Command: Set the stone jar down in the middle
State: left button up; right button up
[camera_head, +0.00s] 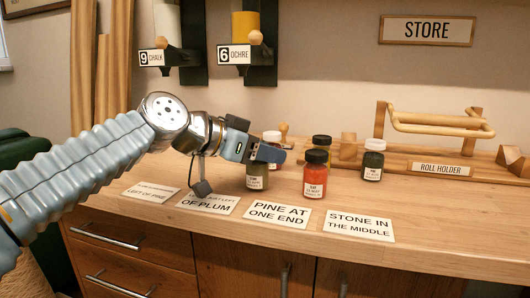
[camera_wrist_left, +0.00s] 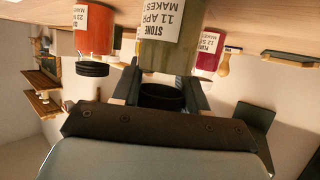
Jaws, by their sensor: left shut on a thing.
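My left gripper (camera_head: 264,152) is shut around the upper part of the stone jar (camera_head: 257,177), a grey-green jar with a white label. In the left wrist view the label on the stone jar (camera_wrist_left: 167,55) reads STONE, with the dark lid between the fingers. The jar is upright, at or just above the tabletop; I cannot tell if its base touches. A red jar with a black lid (camera_head: 315,180) stands to its right, and a dark green jar (camera_head: 373,161) farther right. A plum-labelled jar (camera_wrist_left: 209,50) is partly hidden behind the stone jar. My right gripper is out of view.
Cards lie along the front edge, among them STONE IN THE MIDDLE (camera_head: 358,226) and PINE AT ONE END (camera_head: 276,214). A wooden roll holder (camera_head: 440,168) fills the back right. The front right tabletop is clear.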

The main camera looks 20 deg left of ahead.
pick_arm(q)
jog(key=shift+f, duration=0.2)
jog(key=o, duration=1.1)
jog(key=shift+r, duration=0.15)
jog(key=shift+a+r, duration=0.1)
jog(key=shift+r, duration=0.05)
jog(key=v, duration=1.2)
